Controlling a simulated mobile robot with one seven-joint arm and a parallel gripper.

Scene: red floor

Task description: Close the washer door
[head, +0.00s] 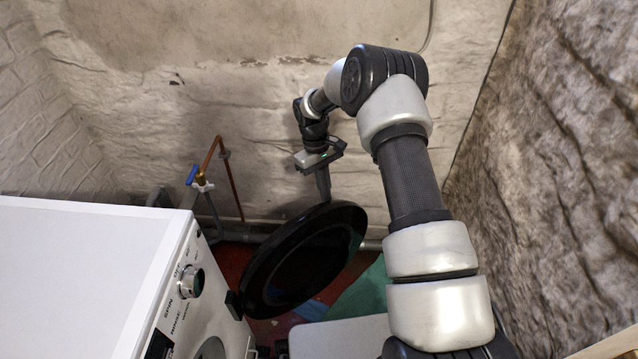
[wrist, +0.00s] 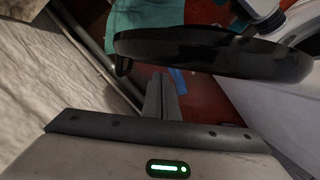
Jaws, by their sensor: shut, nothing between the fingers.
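The washer (head: 80,265) is a white machine at the lower left in the head view. Its round black door (head: 305,262) stands swung open to the right of its front, joined at a dark hinge. In the wrist view the door (wrist: 215,50) shows nearly edge-on across the upper right. My gripper (head: 325,198) points down at the door's far upper rim, on the wall side. In the wrist view my gripper (wrist: 162,85) is shut and empty, beside the door. I cannot tell whether the fingers touch the door.
A rough white brick wall (head: 250,120) stands close behind my gripper. A copper pipe with a blue-handled tap (head: 198,180) rises behind the washer. A grey pipe (wrist: 85,50) runs along the wall's foot. Green cloth (head: 362,292) lies on the red floor.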

